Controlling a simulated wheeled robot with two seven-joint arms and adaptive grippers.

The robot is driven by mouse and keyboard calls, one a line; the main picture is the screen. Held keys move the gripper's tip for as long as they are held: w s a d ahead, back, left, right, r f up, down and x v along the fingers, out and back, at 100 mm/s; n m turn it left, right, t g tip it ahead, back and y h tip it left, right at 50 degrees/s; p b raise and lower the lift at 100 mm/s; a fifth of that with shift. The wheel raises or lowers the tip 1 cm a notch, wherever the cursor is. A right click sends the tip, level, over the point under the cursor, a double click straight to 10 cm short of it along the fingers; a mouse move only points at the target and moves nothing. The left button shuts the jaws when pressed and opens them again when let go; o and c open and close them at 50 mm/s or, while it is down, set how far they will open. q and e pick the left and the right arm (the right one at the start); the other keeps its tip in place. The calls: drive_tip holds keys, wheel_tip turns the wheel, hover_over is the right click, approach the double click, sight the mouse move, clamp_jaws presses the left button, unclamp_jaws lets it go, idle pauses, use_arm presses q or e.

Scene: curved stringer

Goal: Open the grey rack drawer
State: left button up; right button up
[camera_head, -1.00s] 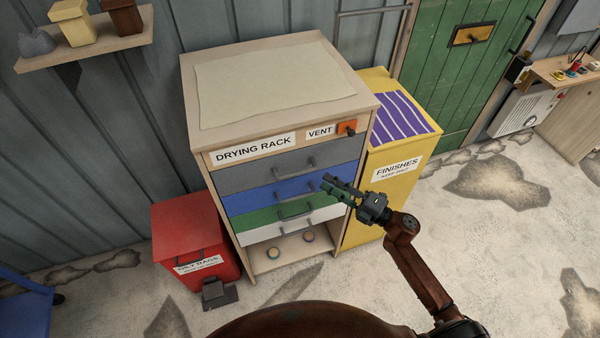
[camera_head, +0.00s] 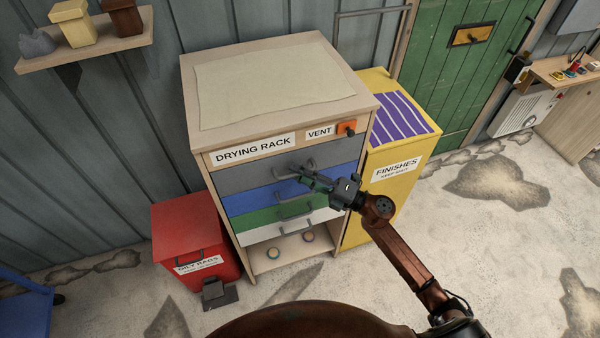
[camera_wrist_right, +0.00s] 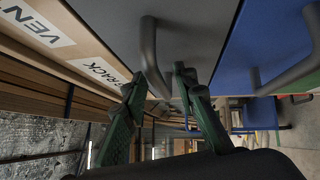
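The grey drawer (camera_head: 255,172) is the top drawer of the drying rack (camera_head: 190,110) and looks closed. Its dark grey bar handle (camera_head: 308,165) sits right at my right gripper's fingertips. My right gripper (camera_head: 302,176) reaches in from the right in front of the drawer. In the right wrist view the green fingers (camera_wrist_right: 158,80) are apart, with the handle (camera_wrist_right: 150,55) between their tips; I cannot tell whether they touch it. The grey drawer front (camera_wrist_right: 185,30) fills the top middle there. My left gripper is not in view.
Below are blue (camera_head: 245,200), green (camera_head: 250,222) and white (camera_head: 262,236) drawers with similar handles. A vent knob (camera_head: 347,128) is above right. A red bin (camera_head: 185,235) stands at left, a yellow cabinet (camera_head: 385,185) at right. The floor in front is clear.

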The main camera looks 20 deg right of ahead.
drive_tip(key=shift+c, duration=0.6)
clamp_jaws()
